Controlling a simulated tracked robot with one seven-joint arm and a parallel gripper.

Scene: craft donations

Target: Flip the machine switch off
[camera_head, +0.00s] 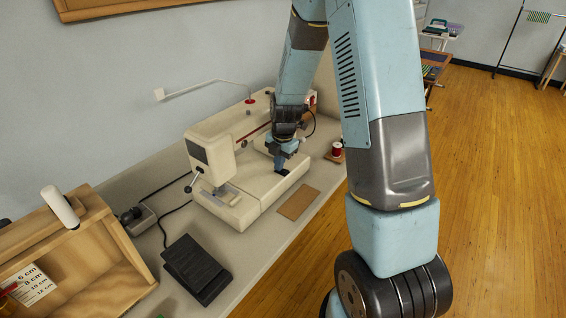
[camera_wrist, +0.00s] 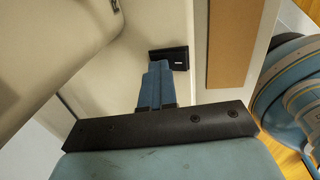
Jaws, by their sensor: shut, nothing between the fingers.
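The cream sewing machine (camera_head: 235,188) stands on the table along the wall, and it fills the left of the wrist view (camera_wrist: 60,45). The machine switch (camera_wrist: 170,55) is a small black rocker with a white mark, set on the machine's pale surface in the wrist view. My gripper (camera_head: 281,168) is over the machine's bed, with its fingers pointing down. In the wrist view the two blue fingers (camera_wrist: 159,68) are shut together and empty. Their tips overlap the near left edge of the switch; whether they touch it I cannot tell. The fingers hide part of the switch.
A brown flat pad (camera_head: 298,203) lies on the table beside the machine. A red thread spool (camera_head: 337,149) stands further back. A black foot pedal (camera_head: 196,268) and a wooden box (camera_head: 110,262) are at the front left. Wooden floor (camera_head: 495,190) is open to the right.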

